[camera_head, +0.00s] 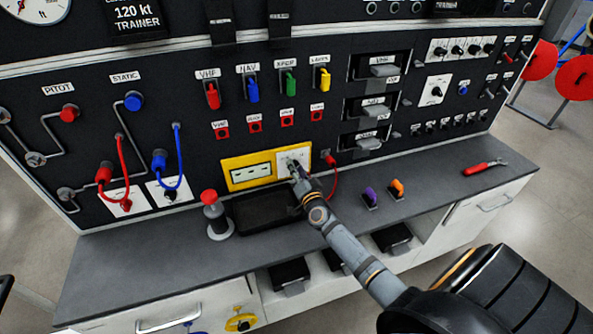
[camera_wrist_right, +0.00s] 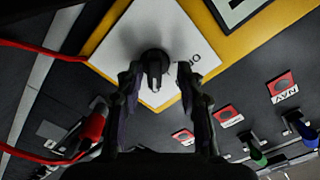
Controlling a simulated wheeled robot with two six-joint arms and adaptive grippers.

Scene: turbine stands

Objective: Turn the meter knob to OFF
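The yellow meter panel (camera_head: 238,163) is on the black upright board. It has a small display (camera_head: 250,174) on its left and a white knob plate (camera_head: 283,155) on its right. In the right wrist view the black meter knob (camera_wrist_right: 154,62) sticks out of its white plate (camera_wrist_right: 125,40). My right gripper (camera_head: 297,172) is at the plate and hides much of the knob in the head view. In the wrist view its two fingers are apart, one on each side of the knob, with gaps visible. My left gripper is out of view.
A black tray (camera_head: 262,208) and a grey post with a red top (camera_head: 212,212) stand on the counter below. A red cable (camera_head: 332,180) hangs right of the plate. Purple (camera_head: 370,197) and orange (camera_head: 397,187) pieces and a red-handled wrench (camera_head: 484,167) lie farther right.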

